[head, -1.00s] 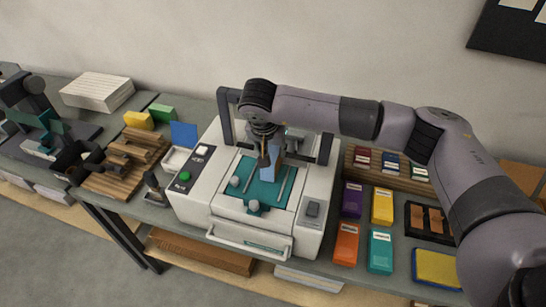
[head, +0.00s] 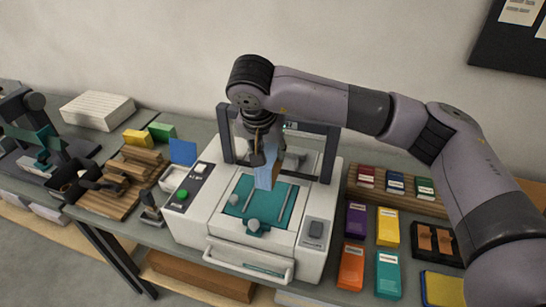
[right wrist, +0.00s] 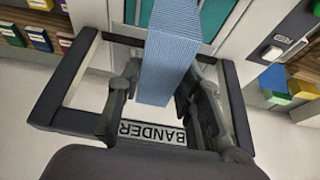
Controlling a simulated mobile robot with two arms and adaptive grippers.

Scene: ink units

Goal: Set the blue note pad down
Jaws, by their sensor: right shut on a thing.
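The blue note pad (head: 266,176) is a pale blue block, held upright by my right gripper (head: 266,156) over the machine. In the right wrist view the pad (right wrist: 168,50) stands between the two fingers of my right gripper (right wrist: 160,88), which is shut on it. Below it is the teal bed (head: 240,208) of a white machine (head: 212,232). Whether the pad's lower end touches the bed is hard to tell, but it seems above it. My left gripper is not in view.
A dark frame (head: 334,150) rises at the back of the machine, close around the gripper. Coloured ink packs (head: 388,228) and a black tray (head: 462,242) lie to the right.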

